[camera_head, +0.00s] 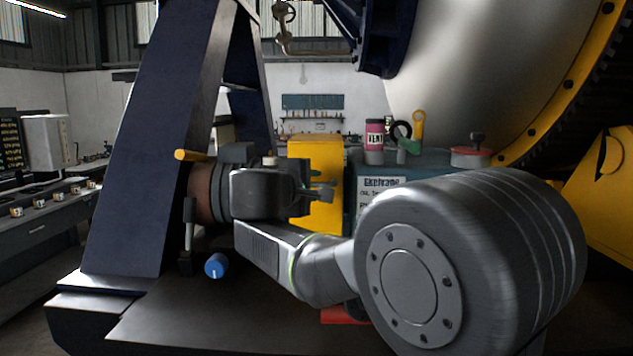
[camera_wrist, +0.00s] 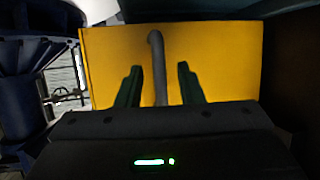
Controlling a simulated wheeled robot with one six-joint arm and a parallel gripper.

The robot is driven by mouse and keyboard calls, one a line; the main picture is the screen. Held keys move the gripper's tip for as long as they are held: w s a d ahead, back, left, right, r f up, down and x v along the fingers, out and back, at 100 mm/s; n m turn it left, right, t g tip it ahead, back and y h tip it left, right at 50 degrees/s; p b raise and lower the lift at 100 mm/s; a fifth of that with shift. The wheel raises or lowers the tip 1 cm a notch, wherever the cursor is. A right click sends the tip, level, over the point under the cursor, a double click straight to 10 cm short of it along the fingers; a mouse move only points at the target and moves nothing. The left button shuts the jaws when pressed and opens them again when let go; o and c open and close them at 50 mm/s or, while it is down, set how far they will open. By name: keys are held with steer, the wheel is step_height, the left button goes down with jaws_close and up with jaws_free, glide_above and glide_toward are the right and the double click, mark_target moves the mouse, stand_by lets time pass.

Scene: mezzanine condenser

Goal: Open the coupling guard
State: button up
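The yellow coupling guard (camera_head: 318,215) stands in the middle of the head view, behind my gripper. Its flat yellow face (camera_wrist: 220,60) fills the upper middle of the wrist view and looks closed. A grey bar handle (camera_wrist: 157,60) with a bent top end runs upright on that face. My gripper (camera_head: 322,191) points right, in front of the guard. In the wrist view, my gripper's two dark fingers (camera_wrist: 160,80) stand apart on either side of the handle, with visible gaps. The handle's lower end is hidden behind the gripper body.
A blue-grey cabinet (camera_head: 432,162) right of the guard carries a pink-labelled can (camera_head: 374,140), a red-lidded pot (camera_head: 470,157) and small tools. A dark blue slanted support (camera_head: 150,140) rises at left. A blue cylinder (camera_head: 216,265) lies on the dark plinth. A large tank overhangs at right.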

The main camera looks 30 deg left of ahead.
steer(key=shift+w+a+f, duration=0.1)
steer(key=shift+w+f, duration=0.05)
steer(key=shift+w, duration=0.75)
steer(key=shift+c, duration=0.2)
jaws_close()
